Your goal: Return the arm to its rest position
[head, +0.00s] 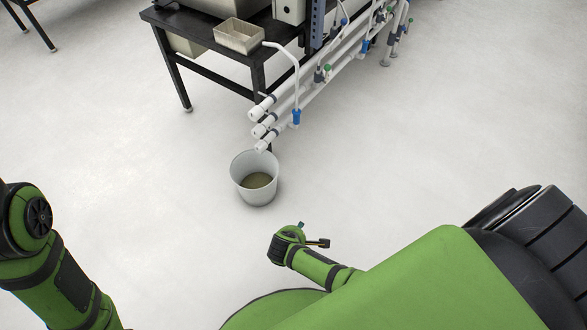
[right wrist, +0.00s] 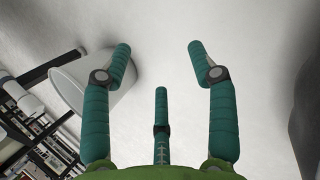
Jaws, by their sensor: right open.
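My right arm (head: 318,267) reaches in from the bottom right in the head view, its wrist low over the floor and a little in front of the bucket. My right gripper (right wrist: 159,50) is open and empty in the right wrist view, its teal fingers spread with nothing between them. In the head view the wrist hides most of it. My left arm (head: 62,282) shows at the lower left edge; its gripper is out of view.
A white bucket (head: 246,184) with dull contents stands on the floor near white pipes (head: 312,80). It also shows beside the left finger in the right wrist view (right wrist: 70,82). A black table (head: 190,35) carries a beige tray (head: 240,43). Much of the surrounding floor is clear.

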